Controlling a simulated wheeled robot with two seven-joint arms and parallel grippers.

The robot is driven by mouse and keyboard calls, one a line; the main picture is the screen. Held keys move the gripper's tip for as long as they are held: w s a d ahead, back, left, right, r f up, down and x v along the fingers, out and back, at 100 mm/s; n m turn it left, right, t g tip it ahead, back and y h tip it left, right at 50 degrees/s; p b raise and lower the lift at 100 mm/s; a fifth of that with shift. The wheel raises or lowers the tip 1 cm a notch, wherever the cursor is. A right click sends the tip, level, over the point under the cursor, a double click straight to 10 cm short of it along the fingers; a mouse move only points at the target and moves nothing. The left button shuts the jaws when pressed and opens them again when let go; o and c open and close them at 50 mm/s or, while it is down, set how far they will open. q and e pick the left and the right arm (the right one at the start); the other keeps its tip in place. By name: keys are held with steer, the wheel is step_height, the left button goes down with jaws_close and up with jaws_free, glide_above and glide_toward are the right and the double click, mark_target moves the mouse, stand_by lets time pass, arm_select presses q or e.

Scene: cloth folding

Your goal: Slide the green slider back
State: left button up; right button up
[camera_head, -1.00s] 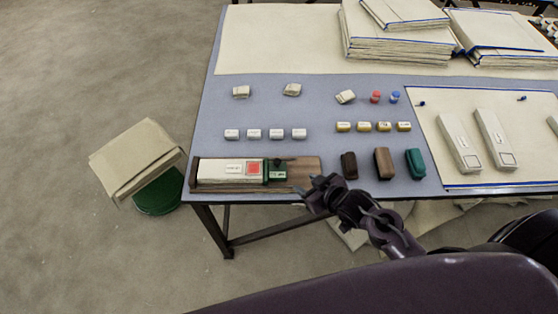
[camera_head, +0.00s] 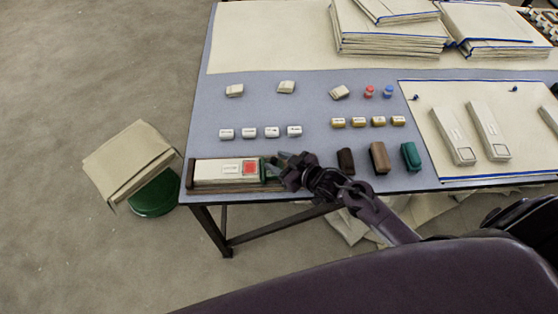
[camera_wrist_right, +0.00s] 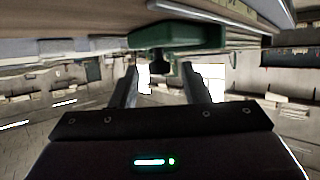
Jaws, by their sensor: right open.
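The green slider (camera_head: 266,173) sits on a dark wooden tray (camera_head: 190,177) at the table's front left edge, just right of a white block with a red square (camera_head: 230,168). My right gripper (camera_head: 277,164) is open at the slider's right end and partly hides it. In the right wrist view the green slider (camera_wrist_right: 185,36) is ahead and above, with a small dark knob below it that lies between the open fingers (camera_wrist_right: 160,78). I cannot tell whether the fingers touch it. My left gripper is not in view.
Brown and green blocks (camera_head: 379,158) stand right of my gripper. Cloth stacks (camera_head: 390,35) fill the back right. A green stool (camera_head: 156,193) with folded cloth stands left of the table (camera_head: 250,108).

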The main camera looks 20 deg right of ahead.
steer(key=shift+c, duration=0.3)
jaws_close()
steer(key=s+d, duration=0.1)
steer(key=d, duration=0.2)
steer(key=d+p, duration=0.1)
steer(key=d, duration=0.2)
steer(key=s+d+p, duration=0.1)
steer(key=d, duration=0.2)
steer(key=shift+s+d, duration=0.1)
steer(key=shift+s, duration=0.2)
steer(key=shift+d, duration=0.35)
steer(key=shift+o, duration=0.3)
jaws_free()
steer(key=shift+s+d, duration=0.1)
steer(key=shift+d, duration=0.05)
